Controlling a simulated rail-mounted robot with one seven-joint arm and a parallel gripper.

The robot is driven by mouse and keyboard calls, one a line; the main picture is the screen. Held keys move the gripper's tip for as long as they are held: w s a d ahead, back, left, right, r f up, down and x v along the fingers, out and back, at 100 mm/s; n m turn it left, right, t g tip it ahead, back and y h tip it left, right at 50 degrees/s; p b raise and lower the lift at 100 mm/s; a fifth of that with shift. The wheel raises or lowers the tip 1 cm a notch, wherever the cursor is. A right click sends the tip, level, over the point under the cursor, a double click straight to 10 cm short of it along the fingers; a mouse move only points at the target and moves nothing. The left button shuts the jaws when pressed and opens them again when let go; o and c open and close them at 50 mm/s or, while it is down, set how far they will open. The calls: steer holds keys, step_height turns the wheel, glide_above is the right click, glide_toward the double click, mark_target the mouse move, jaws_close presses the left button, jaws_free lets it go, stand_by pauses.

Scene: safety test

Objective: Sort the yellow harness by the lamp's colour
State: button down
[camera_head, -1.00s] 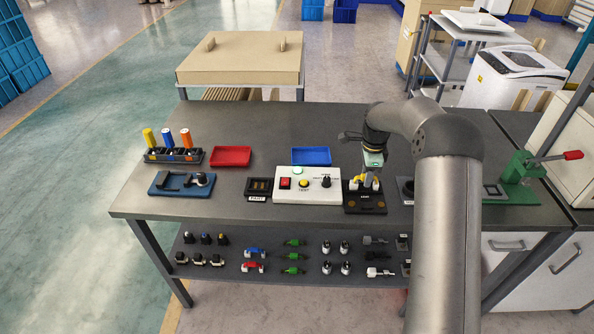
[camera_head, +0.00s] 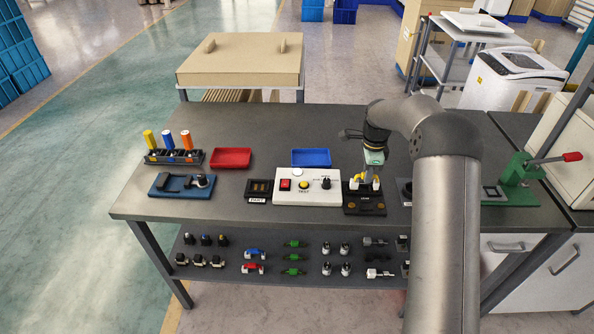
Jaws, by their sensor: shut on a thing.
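The yellow harness (camera_head: 354,185) shows as small yellow and white parts at the black fixture (camera_head: 365,203), right of the white test box. My gripper (camera_head: 366,180) points down over this fixture and is shut on the yellow harness; the fingertips are small and partly hidden. I cannot tell whether the harness is seated or lifted. The round lamp (camera_head: 298,172) on top of the test box (camera_head: 285,197) looks white. A red tray (camera_head: 231,158) lies left of the box. A blue tray (camera_head: 311,157) lies behind it. Both trays look empty.
The box carries a red switch (camera_head: 285,184), a yellow button (camera_head: 303,185) and a black knob (camera_head: 325,183). A black part holder (camera_head: 258,188) stands left of it. A green lever press (camera_head: 520,170) stands at right. The bench's back middle is clear.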

steer(key=shift+r+p, duration=1.2)
steer(key=shift+r, duration=1.4)
